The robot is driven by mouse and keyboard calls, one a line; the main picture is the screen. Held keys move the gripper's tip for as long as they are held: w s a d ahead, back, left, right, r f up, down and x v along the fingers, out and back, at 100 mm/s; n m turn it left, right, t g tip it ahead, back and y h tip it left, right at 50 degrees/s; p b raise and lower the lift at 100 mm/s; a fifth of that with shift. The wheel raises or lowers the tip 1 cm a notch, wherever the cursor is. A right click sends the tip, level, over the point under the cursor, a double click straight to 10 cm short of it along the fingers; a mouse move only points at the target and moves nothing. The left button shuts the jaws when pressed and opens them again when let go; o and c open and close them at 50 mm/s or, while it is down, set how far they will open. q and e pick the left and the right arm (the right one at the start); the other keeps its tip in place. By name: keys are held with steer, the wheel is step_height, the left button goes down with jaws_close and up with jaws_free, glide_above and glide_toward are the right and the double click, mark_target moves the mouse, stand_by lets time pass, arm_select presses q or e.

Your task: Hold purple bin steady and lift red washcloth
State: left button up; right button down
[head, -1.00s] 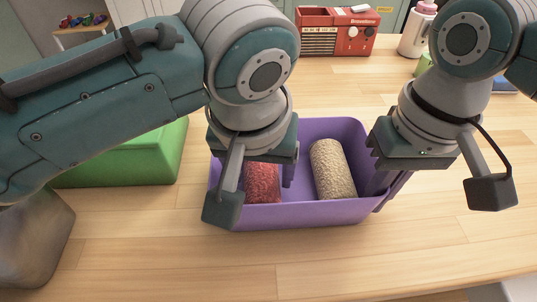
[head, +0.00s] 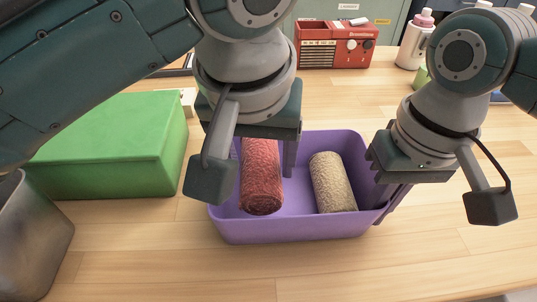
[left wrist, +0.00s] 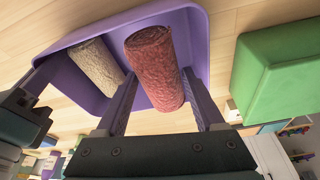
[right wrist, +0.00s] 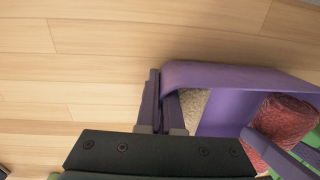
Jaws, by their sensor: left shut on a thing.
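The purple bin (head: 292,230) stands on the wooden table. My left gripper (head: 266,165) is shut on the rolled red washcloth (head: 262,190), with a finger on each side of it. In the left wrist view the red washcloth (left wrist: 155,65) sits between both fingers, and it appears raised above the bin floor. A rolled beige washcloth (head: 332,183) lies in the right part of the bin. My right gripper (head: 388,195) is at the bin's right wall. In the right wrist view its fingers (right wrist: 161,105) are closed around that wall.
A green box (head: 110,145) stands left of the bin, with a grey metal container (head: 35,235) at the near left. A red radio-like box (head: 335,45) and a white bottle (head: 412,42) stand at the back. The table in front of the bin is clear.

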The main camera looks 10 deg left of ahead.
mark_target(261, 150)
arm_select(q)
step_height(261, 150, up, 6)
steer(key=shift+f, duration=0.25)
arm_select(e)
steer(key=c, duration=1)
jaws_free()
